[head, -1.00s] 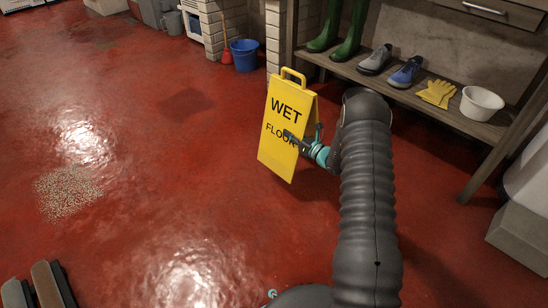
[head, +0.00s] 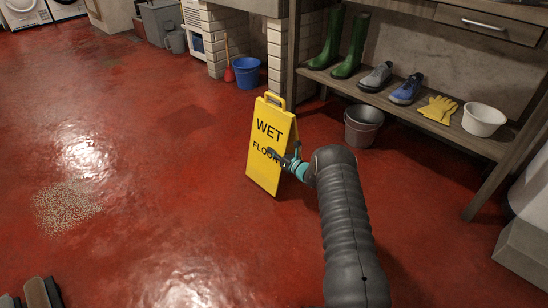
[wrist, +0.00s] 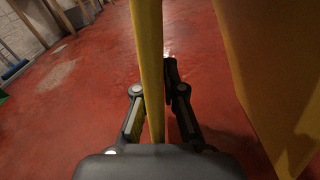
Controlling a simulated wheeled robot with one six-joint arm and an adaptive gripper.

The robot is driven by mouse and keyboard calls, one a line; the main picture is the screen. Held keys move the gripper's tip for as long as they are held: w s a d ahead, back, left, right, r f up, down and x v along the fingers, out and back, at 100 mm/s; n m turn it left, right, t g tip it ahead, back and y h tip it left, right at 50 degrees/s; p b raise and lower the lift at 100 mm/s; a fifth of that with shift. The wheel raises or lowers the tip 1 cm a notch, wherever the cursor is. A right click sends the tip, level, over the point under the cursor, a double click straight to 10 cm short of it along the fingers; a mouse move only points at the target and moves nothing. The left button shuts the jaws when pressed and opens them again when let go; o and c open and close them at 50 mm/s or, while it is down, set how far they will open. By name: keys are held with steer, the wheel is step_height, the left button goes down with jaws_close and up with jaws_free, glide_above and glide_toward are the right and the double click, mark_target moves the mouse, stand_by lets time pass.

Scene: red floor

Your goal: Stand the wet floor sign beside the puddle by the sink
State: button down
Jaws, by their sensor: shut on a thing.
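The yellow wet floor sign (head: 266,160) is near the middle of the head view, roughly upright, its lettered face toward the lower left. My gripper (head: 284,160) is shut on the edge of its front panel at mid-height. In the wrist view my gripper (wrist: 160,95) has a finger on each side of one yellow panel (wrist: 148,50); the other panel (wrist: 275,70) is at the right. I cannot tell whether the sign's feet touch the floor. The sink (head: 253,5) on brick legs is at the top. No puddle shows clearly; bright sheens on the floor look like reflections.
A blue bucket (head: 246,73) and a red broom (head: 229,72) stand by the sink legs. A shelf (head: 410,103) at the right holds boots, shoes, gloves and a white bowl, with a grey bucket (head: 362,126) below. A gritty patch (head: 65,207) lies at left. The central floor is open.

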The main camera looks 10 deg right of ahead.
steer(key=shift+f, duration=1.35)
steer(key=c, duration=1.7)
jaws_free()
steer(key=shift+f, duration=0.15)
steer(key=o, duration=0.4)
